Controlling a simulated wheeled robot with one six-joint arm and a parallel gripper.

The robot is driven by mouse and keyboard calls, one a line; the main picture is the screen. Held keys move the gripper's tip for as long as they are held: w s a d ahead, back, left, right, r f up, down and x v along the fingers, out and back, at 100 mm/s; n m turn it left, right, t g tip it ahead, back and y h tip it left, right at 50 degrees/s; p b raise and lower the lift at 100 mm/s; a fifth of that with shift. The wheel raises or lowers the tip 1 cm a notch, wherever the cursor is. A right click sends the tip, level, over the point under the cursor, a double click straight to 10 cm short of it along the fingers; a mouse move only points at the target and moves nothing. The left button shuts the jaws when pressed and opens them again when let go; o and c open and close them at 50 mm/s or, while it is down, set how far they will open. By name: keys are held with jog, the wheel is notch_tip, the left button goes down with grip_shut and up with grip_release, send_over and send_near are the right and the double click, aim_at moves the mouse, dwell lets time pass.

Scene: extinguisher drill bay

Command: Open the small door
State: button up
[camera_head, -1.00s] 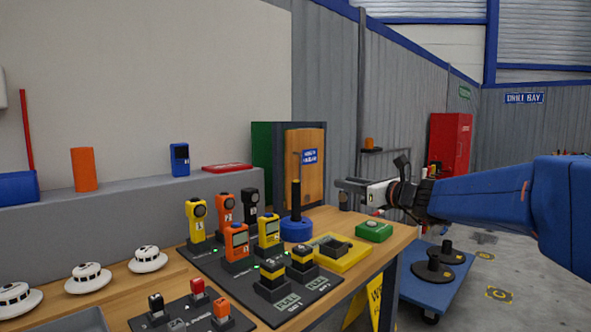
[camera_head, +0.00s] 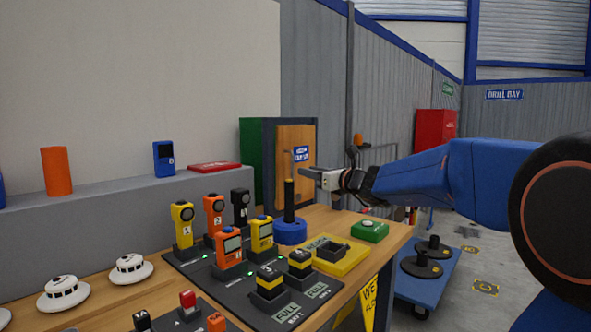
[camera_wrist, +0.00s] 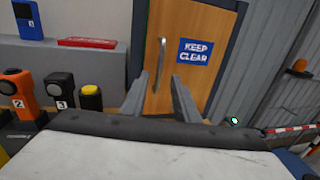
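The small door (camera_head: 294,160) is a wooden panel in a dark blue-grey frame at the far end of the bench. It looks shut. It bears a blue KEEP CLEAR sign (camera_wrist: 195,52) and an upright metal handle (camera_wrist: 161,62) on its left side, seen clearly in the wrist view. My gripper (camera_head: 312,176) is in front of the door. In the wrist view its two fingers (camera_wrist: 160,95) are spread apart, with the handle ahead between and above the tips. Nothing is between the fingers. The gripper looks apart from the handle.
A blue round base with a black post (camera_head: 290,230) stands in front of the door. Gas detectors sit on a black charging board (camera_head: 205,268). A yellow tray (camera_head: 342,262) and a green box (camera_head: 369,231) are near the bench's right edge.

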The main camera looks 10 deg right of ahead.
jog(key=x, duration=0.8)
grip_shut()
